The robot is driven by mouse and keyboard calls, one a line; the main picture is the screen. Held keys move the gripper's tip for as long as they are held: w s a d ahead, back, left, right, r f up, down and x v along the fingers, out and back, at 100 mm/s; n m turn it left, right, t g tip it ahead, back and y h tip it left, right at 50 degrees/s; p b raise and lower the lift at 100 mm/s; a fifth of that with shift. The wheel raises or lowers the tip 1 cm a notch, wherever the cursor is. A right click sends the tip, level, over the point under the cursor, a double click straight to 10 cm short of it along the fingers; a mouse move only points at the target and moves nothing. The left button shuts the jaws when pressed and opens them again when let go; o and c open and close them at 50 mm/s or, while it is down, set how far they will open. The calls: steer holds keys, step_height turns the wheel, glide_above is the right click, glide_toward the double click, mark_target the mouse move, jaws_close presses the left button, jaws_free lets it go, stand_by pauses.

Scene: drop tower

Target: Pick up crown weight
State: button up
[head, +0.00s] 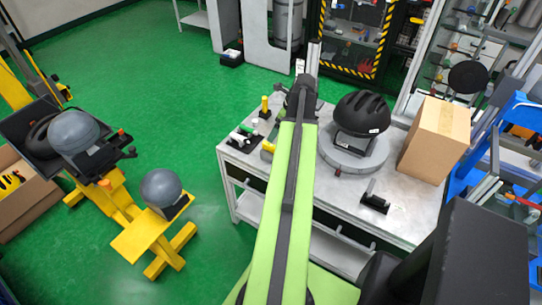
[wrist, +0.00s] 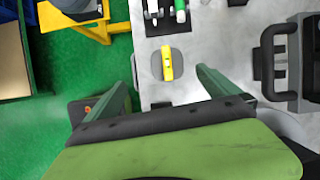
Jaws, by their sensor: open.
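No label shows which thing is the crown weight. The likeliest is a small yellow piece (wrist: 167,62) on a grey rounded base, on the table in the wrist view. A yellow piece (head: 268,147) beside my arm in the head view may be the same one. My gripper (wrist: 164,78) is open and empty. Its two green fingers stand apart, left and right of the yellow piece, which lies just ahead between them. I cannot tell the height between them. In the head view my arm reaches over the table and largely hides the gripper.
The grey table (head: 405,205) holds a black helmet (head: 362,112) on a round plate, a cardboard box (head: 436,138) and a small handled block (head: 375,198). White and green cylinders (wrist: 180,12) stand close by. A black handled fixture (wrist: 272,62) is right of the fingers.

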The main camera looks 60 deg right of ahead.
mark_target(273, 146)
steer(key=shift+m, duration=0.6)
steer(key=b+x, duration=0.3)
steer(key=x, duration=0.1)
steer(key=s+d+b+x, duration=0.1)
steer(key=b+x, duration=0.2)
steer(key=b, duration=0.1)
steer(key=b+x, duration=0.4)
steer(key=shift+s+d+f, duration=0.2)
steer(key=shift+d+f, duration=0.2)
steer(key=shift+f, duration=0.3)
steer(key=shift+w, duration=0.1)
steer(key=b+x, duration=0.4)
steer(key=b, duration=0.1)
steer(key=shift+s+f, duration=0.25)
steer(key=shift+f, duration=0.2)
steer(key=shift+w+f+b, duration=0.2)
steer(key=shift+f+b, duration=0.05)
steer(key=shift+b, duration=0.05)
steer(key=shift+r, duration=0.2)
steer(key=shift+c, duration=0.6)
steer(key=c, duration=1.8)
steer(key=shift+r+p, duration=0.1)
steer(key=shift+p, duration=0.2)
